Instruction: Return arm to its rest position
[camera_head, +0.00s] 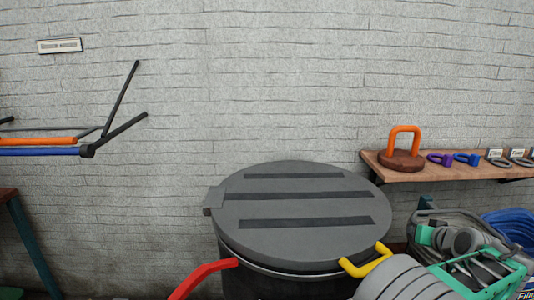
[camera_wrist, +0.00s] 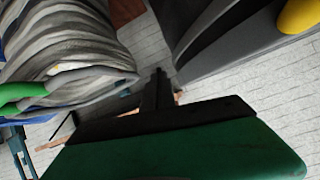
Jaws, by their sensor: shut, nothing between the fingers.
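My gripper (camera_wrist: 158,80) shows in the wrist view, with dark fingers close together on a dark bar above a green body. It is shut and holds nothing. I cannot make it out for sure in the head view. In the wrist view a dark grey surface lies to the upper right of the fingers, with a yellow handle (camera_wrist: 299,16) on it. A grey striped bundle (camera_wrist: 65,55) lies to the left. No contact with the fingers can be seen.
A large grey lidded bin (camera_head: 300,207) stands in the middle, with a red handle (camera_head: 203,277) and a yellow one at its front. A wooden shelf (camera_head: 450,175) on the right carries an orange-handled piece (camera_head: 402,160). A green-framed crate (camera_head: 505,270) stands below.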

